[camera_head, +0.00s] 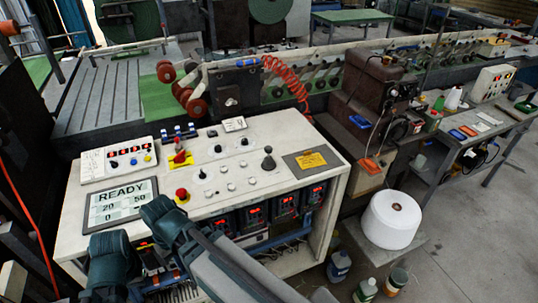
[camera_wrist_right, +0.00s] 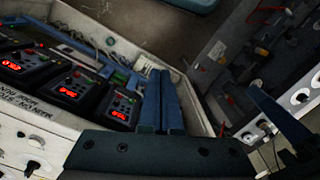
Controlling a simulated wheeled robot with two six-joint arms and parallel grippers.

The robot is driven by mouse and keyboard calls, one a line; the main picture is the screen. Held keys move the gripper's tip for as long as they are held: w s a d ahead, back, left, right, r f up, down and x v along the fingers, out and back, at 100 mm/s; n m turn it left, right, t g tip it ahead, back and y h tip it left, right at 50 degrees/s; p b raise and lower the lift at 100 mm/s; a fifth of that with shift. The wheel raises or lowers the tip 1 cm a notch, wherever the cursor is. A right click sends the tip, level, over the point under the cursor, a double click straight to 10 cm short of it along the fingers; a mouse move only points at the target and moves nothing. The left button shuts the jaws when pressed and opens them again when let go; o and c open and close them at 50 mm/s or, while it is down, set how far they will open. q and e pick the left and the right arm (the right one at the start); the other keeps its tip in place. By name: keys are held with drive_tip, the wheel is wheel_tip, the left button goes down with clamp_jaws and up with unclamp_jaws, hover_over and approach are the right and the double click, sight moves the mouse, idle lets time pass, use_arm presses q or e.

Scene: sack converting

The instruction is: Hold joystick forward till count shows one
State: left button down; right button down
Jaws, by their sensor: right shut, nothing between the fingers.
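The black-knobbed joystick (camera_head: 267,160) stands on the white console (camera_head: 215,205), right of the middle of the panel, with nothing touching it. Whether it leans is too small to tell. The screen (camera_head: 121,205) at the console's left reads READY, with 20, 50 and 0 below; its small labels are unreadable. My right arm crosses the console's front left corner in the head view, apart from the joystick. My right gripper (camera_wrist_right: 163,72) shows in the wrist view, its two blue fingers together and empty, near the console's front bay. My left gripper is not identifiable.
A red stop button (camera_head: 182,195), a red-topped lever (camera_head: 180,155) and several knobs share the panel. A yellow label plate (camera_head: 311,160) lies right of the joystick. Units with red digits (camera_wrist_right: 72,92) sit in the front bay. A white roll (camera_head: 391,220) stands at right.

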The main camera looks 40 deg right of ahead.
sight(268, 154)
drive_tip(key=w+d+m+t+y+b, duration=0.25)
drive_tip(key=w+d+m+y, duration=0.35)
drive_tip(key=d, duration=0.5)
drive_tip(key=d+r+m+t+b, duration=0.1)
drive_tip(key=d+m+t, duration=0.1)
drive_tip(key=d, duration=0.7)
drive_tip(key=w+d+r+m+t+y+b, duration=0.1)
drive_tip(key=d+r+m+t+b, duration=0.1)
drive_tip(key=d, duration=0.7)
drive_tip(key=w+d+r+m+t+b, duration=0.1)
drive_tip(key=d+m+t, duration=0.3)
drive_tip(key=d, duration=0.5)
drive_tip(key=shift+w+d+r+t, duration=0.1)
drive_tip(key=shift+r+t, duration=0.15)
drive_tip(key=shift+r, duration=0.25)
drive_tip(key=s+d+r+m+t+h+b, duration=0.1)
drive_tip(key=s+d+r+m+t, duration=0.1)
drive_tip(key=d, duration=0.4)
drive_tip(key=s+d+r+m+t, duration=0.2)
drive_tip(key=s+d, duration=0.2)
drive_tip(key=d, duration=0.3)
drive_tip(key=shift+s+t+h+b, duration=0.25)
drive_tip(key=shift+t+h+b, duration=0.05)
drive_tip(key=shift+h+b, duration=0.1)
drive_tip(key=shift+r, duration=0.1)
